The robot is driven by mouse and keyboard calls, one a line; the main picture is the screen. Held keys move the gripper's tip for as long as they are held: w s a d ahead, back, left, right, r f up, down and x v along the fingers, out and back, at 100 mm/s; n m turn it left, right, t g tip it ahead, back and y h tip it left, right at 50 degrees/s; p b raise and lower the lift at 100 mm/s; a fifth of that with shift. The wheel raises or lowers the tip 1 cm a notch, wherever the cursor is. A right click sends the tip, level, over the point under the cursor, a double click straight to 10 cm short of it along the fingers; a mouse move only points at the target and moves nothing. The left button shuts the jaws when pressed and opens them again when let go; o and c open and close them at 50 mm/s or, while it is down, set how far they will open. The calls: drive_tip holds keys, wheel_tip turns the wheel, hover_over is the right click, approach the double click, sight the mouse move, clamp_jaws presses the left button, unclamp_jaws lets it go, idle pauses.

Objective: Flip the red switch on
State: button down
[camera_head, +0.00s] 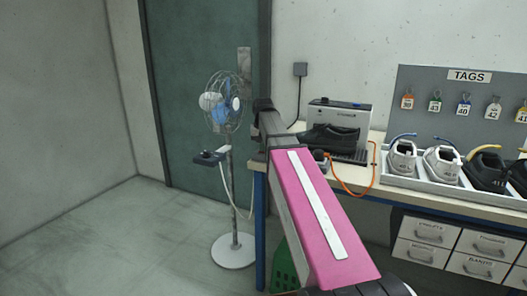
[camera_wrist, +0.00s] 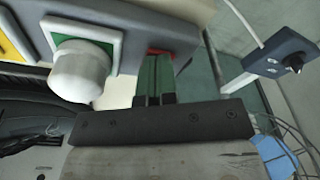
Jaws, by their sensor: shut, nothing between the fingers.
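In the wrist view, a small red switch (camera_wrist: 160,52) shows on the edge of a light grey housing (camera_wrist: 130,40). It is mostly hidden by the fingers of my gripper (camera_wrist: 156,58). The fingers are shut with nothing between them, and their tips are right at the switch. I cannot tell whether they touch it or which way it is tipped. A white round knob (camera_wrist: 80,75) on a green square sits on the same housing, left of the fingers. In the head view my pink arm reaches toward the left end of the bench, and the switch cannot be made out.
A grey machine (camera_head: 338,113) with a black shoe (camera_head: 330,138) before it stands on the bench (camera_head: 345,180). A rack (camera_head: 415,183) of shoes is at right. A fan (camera_head: 222,105) stands left of the bench, with a small control box (camera_head: 210,157) on its pole.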

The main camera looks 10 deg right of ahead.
drive_tip(key=shift+f, duration=0.2)
drive_tip(key=shift+r, duration=3.55)
